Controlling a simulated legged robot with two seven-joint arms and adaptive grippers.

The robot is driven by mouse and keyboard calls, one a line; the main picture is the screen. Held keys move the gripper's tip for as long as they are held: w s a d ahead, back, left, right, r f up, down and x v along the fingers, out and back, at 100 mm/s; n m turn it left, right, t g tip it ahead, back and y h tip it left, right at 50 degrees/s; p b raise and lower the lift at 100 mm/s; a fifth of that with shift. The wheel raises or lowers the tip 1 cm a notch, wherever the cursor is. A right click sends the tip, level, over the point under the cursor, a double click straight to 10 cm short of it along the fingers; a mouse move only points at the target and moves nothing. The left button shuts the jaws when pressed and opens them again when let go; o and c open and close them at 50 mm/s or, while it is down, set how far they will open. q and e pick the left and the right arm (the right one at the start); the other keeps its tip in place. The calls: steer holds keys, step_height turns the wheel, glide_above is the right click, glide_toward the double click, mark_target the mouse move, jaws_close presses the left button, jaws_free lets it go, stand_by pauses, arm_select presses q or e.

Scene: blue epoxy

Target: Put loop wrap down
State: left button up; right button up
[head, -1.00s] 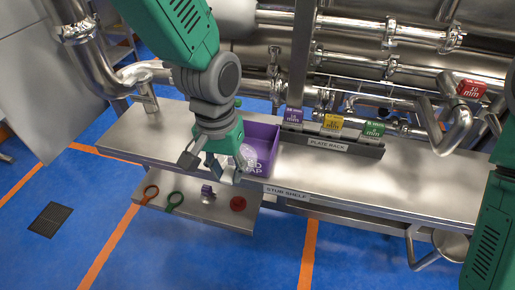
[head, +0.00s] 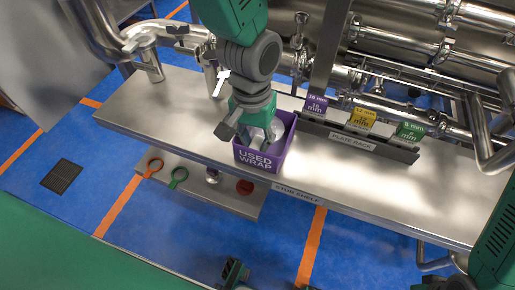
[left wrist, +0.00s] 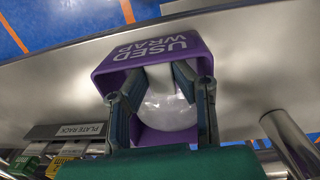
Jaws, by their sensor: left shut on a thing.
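The purple bin marked USED WRAP (head: 258,160) stands on the steel shelf top and also shows in the left wrist view (left wrist: 160,47). My left gripper (head: 256,135) points down into its opening from above. In the left wrist view, the fingers of my left gripper (left wrist: 160,100) stand on both sides of a pale, clear loop wrap (left wrist: 165,108) and are shut on it, within the bin's outline. Whether the wrap touches the bin floor cannot be told. In the head view the arm and fingers mostly hide the wrap. Dark green parts at the bottom edge may be my right gripper; its fingers are unclear.
A plate rack (head: 355,142) with purple, yellow and green marked plates stands right of the bin. The lower stub shelf (head: 225,197) carries an orange ring tool (head: 153,167), a green one (head: 178,177) and a red cap (head: 245,187). Pipes run behind.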

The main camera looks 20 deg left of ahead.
arm_select(q)
steer(key=shift+w+f, duration=0.1)
steer(key=shift+f, duration=0.35)
steer(key=f, duration=0.1)
steer(key=d+f, duration=0.1)
steer(key=f, duration=0.1)
steer(key=shift+d+f+b, duration=0.15)
steer(key=shift+d+b, duration=0.15)
steer(key=shift+d, duration=0.05)
steer(key=shift+a, duration=0.45)
steer(key=o, duration=0.8)
steer(key=shift+a, duration=0.15)
arm_select(e)
steer(key=shift+d+f, duration=0.15)
steer(key=shift+f, duration=0.25)
